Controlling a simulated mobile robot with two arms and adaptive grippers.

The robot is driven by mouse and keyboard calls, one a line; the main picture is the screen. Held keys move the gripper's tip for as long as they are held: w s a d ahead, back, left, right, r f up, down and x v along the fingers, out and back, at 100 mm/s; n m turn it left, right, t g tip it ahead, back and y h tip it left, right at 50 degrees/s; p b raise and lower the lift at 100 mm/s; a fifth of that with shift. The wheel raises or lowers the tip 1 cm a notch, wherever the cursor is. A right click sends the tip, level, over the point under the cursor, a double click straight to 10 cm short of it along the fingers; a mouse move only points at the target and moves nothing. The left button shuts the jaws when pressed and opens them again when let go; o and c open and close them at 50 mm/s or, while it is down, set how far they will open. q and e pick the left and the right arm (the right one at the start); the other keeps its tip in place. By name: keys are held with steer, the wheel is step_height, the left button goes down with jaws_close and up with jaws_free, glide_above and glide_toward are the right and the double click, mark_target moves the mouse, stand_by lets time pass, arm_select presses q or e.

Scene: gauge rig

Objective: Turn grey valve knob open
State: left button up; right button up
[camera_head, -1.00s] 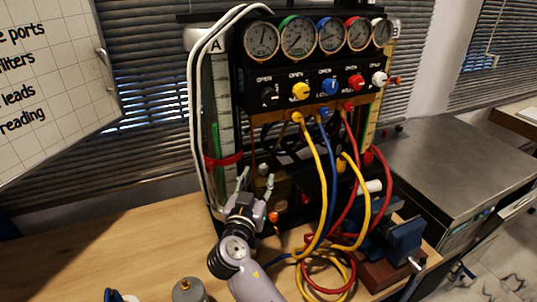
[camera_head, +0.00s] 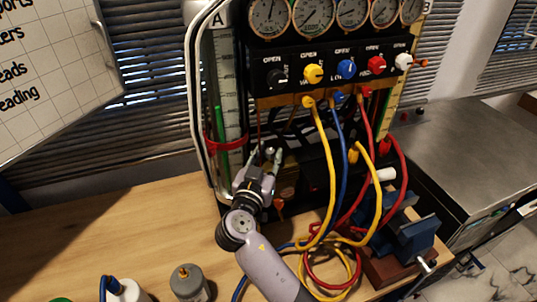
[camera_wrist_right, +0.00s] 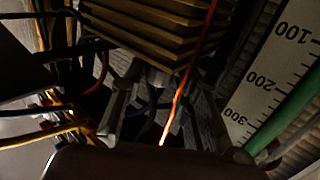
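The grey valve knob appears to be the dark knob (camera_head: 277,78) at the left end of the knob row on the black panel, under an OPEN label. Its exact setting is too small to read. My right gripper (camera_head: 264,157) is in front of the lower left part of the rig, well below that knob and not touching it. Its two fingers are apart with nothing visible held. My left gripper is not in view.
Yellow (camera_head: 313,74), blue (camera_head: 346,68), red (camera_head: 376,65) and white (camera_head: 403,61) knobs continue the row, below several gauges. Coloured hoses (camera_head: 333,180) hang at the right of my arm. A blue vise (camera_head: 408,235) stands at right. The wooden table is clear at left.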

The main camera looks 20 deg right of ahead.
jaws_close()
steer(key=shift+d+n+t+y, duration=0.1)
steer(key=shift+n+t+y, duration=0.2)
steer(key=shift+n+y, duration=0.15)
steer(key=shift+s+d+n+t+y, duration=0.1)
steer(key=shift+n+t+y, duration=0.4)
steer(key=shift+y, duration=0.35)
steer(key=n+y, duration=0.2)
steer(key=y, duration=0.1)
steer(key=shift+d+r+t+p, duration=0.1)
steer(key=shift+r+t+p, duration=0.05)
steer(key=shift+t+p, duration=0.2)
steer(key=shift+d+n+t+y+p, duration=0.1)
steer(key=shift+n+t+y+p, duration=0.4)
steer(key=shift+n+y, duration=0.85)
steer(key=shift+y, duration=0.35)
